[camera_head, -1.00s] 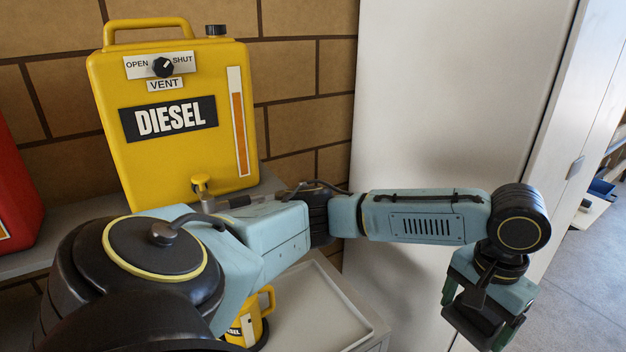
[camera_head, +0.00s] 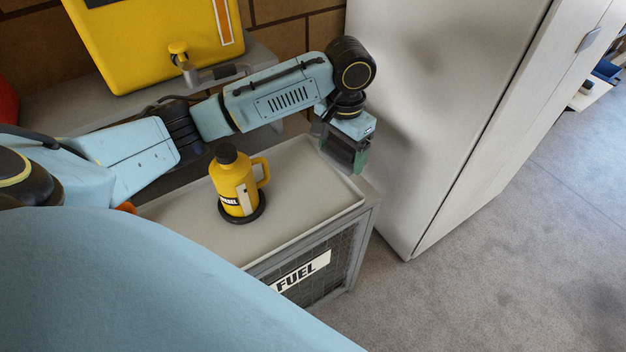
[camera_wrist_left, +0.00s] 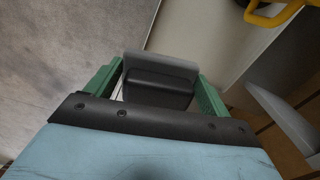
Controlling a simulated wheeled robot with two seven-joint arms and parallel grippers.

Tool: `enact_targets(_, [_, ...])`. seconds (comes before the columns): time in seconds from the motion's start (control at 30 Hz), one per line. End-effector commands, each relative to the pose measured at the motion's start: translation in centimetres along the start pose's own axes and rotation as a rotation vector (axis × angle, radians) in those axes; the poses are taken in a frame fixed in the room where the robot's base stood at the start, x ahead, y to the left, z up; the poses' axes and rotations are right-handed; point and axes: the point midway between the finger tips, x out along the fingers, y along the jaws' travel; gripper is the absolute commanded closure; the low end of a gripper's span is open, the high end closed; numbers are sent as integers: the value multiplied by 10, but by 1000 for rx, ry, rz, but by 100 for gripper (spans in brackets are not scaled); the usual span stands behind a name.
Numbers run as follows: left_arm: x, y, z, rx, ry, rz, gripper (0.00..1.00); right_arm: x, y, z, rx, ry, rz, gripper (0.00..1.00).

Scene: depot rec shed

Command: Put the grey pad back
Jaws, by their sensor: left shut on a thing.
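My left gripper (camera_head: 343,162) hangs near the right end of the light grey tray top (camera_head: 300,190), beside the white cabinet. Its height above the tray is hard to judge. In the left wrist view, its green fingers (camera_wrist_left: 156,88) are shut on a dark block with a lighter grey strip (camera_wrist_left: 162,63), which looks like the grey pad. In the head view the block shows only as a dark patch between the fingers. My right gripper is not in view.
A yellow bottle (camera_head: 236,184) stands on a black round base on the tray, left of the gripper. A large yellow container (camera_head: 150,40) stands on the shelf behind. The tall white cabinet (camera_head: 430,110) rises close on the right. Open floor (camera_head: 500,250) lies front right.

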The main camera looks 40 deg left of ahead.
Motion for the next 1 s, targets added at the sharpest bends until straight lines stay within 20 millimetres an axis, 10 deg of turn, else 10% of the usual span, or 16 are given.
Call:
enact_targets(0.3, [75, -51, 8, 159, -2, 1, 37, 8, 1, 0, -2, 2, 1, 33])
enact_targets(1.0, [171, -54, 9, 175, 0, 0, 37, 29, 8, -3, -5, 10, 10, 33])
